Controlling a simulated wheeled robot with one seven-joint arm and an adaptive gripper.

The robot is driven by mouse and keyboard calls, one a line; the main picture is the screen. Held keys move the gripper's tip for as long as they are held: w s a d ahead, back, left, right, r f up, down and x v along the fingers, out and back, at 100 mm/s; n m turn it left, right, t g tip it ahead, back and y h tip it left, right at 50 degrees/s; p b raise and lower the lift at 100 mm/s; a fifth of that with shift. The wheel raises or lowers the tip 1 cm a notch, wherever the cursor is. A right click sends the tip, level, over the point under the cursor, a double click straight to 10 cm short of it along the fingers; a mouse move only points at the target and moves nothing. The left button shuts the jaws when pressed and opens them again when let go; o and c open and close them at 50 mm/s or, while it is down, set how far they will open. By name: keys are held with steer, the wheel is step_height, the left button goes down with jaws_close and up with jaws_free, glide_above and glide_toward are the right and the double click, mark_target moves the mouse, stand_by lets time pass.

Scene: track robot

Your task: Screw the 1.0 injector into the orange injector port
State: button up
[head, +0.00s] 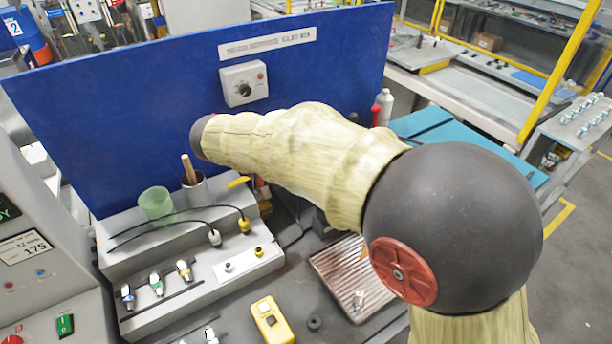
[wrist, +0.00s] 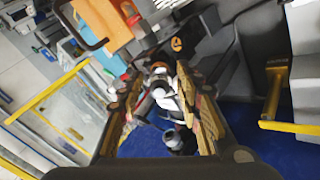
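My gripper (wrist: 160,80) shows in the wrist view with a yellowish finger on each side. Small white, dark and orange-red parts (wrist: 162,88) show between the fingertips. I cannot tell whether they are gripped or lie beyond. In the head view my arm hides the gripper. Three small metal injectors with blue (head: 128,297), green (head: 156,284) and amber (head: 184,270) bands stand in a row on the grey stepped stand. Their size marks are too small to read. An orange block (wrist: 88,25) shows at the upper left of the wrist view. I cannot make out the orange injector port.
The blue panel (head: 120,110) with a white dial box (head: 244,84) rises behind the stand. A green cup (head: 156,203) and a grey cup (head: 195,190) stand on the upper step. A yellow handset (head: 272,320) and a ribbed tray (head: 340,270) lie on the bench.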

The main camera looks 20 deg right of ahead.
steer(key=shift+r+n+p, duration=0.1)
steer(key=shift+n+p, duration=0.3)
steer(key=shift+p, duration=0.1)
steer(key=shift+n+p, duration=0.6)
steer(key=shift+p, duration=0.1)
steer(key=shift+n+p, duration=2.3)
steer(key=shift+p, duration=0.6)
steer(key=shift+n+p, duration=2.3)
steer(key=shift+p, duration=0.65)
steer(key=shift+n, duration=0.4)
steer(key=shift+n+p, duration=0.5)
steer(key=shift+p, duration=0.6)
steer(key=shift+n+p, duration=2.7)
steer(key=shift+p, duration=0.65)
steer(key=shift+n+p, duration=1.6)
steer(key=shift+p, duration=0.45)
steer(key=shift+n+p, duration=1.1)
steer(key=shift+p, duration=0.1)
